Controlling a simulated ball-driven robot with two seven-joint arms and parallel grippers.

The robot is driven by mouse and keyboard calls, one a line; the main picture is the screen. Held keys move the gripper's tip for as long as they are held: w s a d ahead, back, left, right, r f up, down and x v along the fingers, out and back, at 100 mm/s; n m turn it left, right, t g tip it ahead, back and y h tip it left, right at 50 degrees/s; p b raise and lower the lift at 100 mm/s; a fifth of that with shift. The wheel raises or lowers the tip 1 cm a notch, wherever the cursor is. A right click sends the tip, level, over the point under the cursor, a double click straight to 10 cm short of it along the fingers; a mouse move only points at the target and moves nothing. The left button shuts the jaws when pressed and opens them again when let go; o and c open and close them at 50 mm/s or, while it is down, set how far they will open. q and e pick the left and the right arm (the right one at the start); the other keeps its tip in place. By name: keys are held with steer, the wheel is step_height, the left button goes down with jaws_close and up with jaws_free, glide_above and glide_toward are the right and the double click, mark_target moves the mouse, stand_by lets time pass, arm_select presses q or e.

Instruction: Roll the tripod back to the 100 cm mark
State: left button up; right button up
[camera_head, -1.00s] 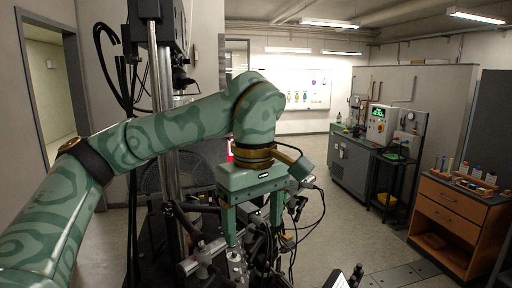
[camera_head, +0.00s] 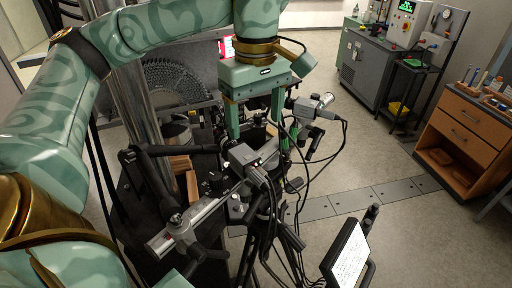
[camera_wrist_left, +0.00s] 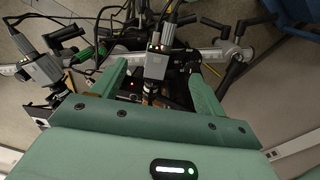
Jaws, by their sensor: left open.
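The tripod (camera_head: 268,208) stands low in the middle of the head view, dark and crowded with cables. A silver crossbar (camera_head: 190,226) with a grey camera (camera_head: 252,154) sits on top of it, and another grey camera (camera_head: 312,106) is to the right. My left gripper (camera_head: 256,126) is open above the tripod head, fingers pointing down. In the left wrist view, the grey camera (camera_wrist_left: 154,62) shows between the spread fingers of my gripper (camera_wrist_left: 157,82), with no visible grip on it. The 100 cm mark cannot be made out. My right gripper is out of view.
A white sheet on a black-framed board (camera_head: 346,256) stands at the lower right. Dark floor plates (camera_head: 350,200) cross the floor right of the tripod. A wooden drawer cabinet (camera_head: 462,130) and a grey machine bench (camera_head: 366,66) stand farther right. Open floor lies between them.

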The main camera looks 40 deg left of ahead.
mark_target(254, 165)
arm_select(q)
steer(key=f, duration=0.7)
steer(key=f+p, duration=0.1)
steer(key=f, duration=0.3)
steer(key=shift+a+f, duration=0.25)
steer(key=shift+f, duration=0.1)
steer(key=shift+a+f, duration=0.1)
steer(key=shift+f, duration=0.3)
steer(key=shift+w, duration=0.1)
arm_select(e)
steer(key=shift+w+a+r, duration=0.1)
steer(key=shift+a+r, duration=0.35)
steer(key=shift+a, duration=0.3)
arm_select(q)
steer(key=shift+c, duration=1)
jaws_close()
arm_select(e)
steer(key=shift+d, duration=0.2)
